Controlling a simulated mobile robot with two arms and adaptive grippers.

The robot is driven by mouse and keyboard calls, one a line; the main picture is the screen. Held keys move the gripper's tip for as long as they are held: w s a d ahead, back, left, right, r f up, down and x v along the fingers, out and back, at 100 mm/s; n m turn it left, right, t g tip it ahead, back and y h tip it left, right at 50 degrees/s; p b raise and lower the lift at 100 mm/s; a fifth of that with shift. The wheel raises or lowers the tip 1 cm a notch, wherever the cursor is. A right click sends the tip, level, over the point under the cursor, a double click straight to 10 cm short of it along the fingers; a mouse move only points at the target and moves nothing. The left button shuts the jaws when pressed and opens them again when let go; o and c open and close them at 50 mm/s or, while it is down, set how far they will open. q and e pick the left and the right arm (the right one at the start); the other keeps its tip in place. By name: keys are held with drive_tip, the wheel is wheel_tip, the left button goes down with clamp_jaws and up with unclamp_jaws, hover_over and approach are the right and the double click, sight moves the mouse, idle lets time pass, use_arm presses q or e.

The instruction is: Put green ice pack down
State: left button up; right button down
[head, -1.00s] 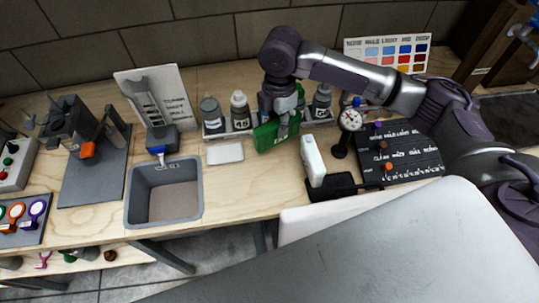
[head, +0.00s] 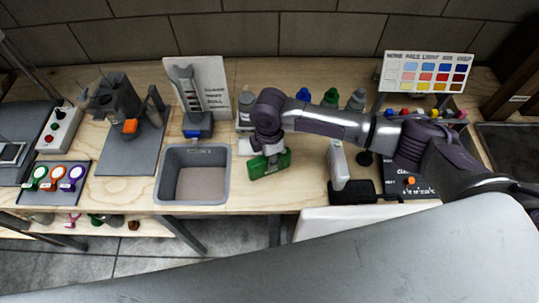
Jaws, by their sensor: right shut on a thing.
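The green ice pack (head: 278,161) is held on edge low over the wooden bench, right of the grey sink. My right gripper (head: 271,154) is shut on it from above. I cannot tell whether the pack's lower edge touches the bench. My right arm crosses the bench from the right and hides part of what lies behind it. My left gripper is not in view.
The grey sink (head: 163,176) is just left of the pack. A white upright block (head: 338,165) and a black tray (head: 352,197) stand to the right. Several bottles (head: 331,97) line the back. Bare bench (head: 300,190) lies around the pack, toward the front edge.

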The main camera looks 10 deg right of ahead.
drive_tip(key=c, duration=0.8)
unclamp_jaws()
drive_tip(key=shift+c, duration=0.2)
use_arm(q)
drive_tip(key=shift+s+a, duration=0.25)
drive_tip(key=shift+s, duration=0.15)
use_arm(e)
wheel_tip(320, 180, up, 11)
drive_tip(key=shift+b, duration=1.05)
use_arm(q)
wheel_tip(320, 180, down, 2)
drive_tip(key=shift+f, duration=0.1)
use_arm(e)
drive_tip(key=shift+r, duration=0.55)
drive_tip(key=shift+a, duration=0.1)
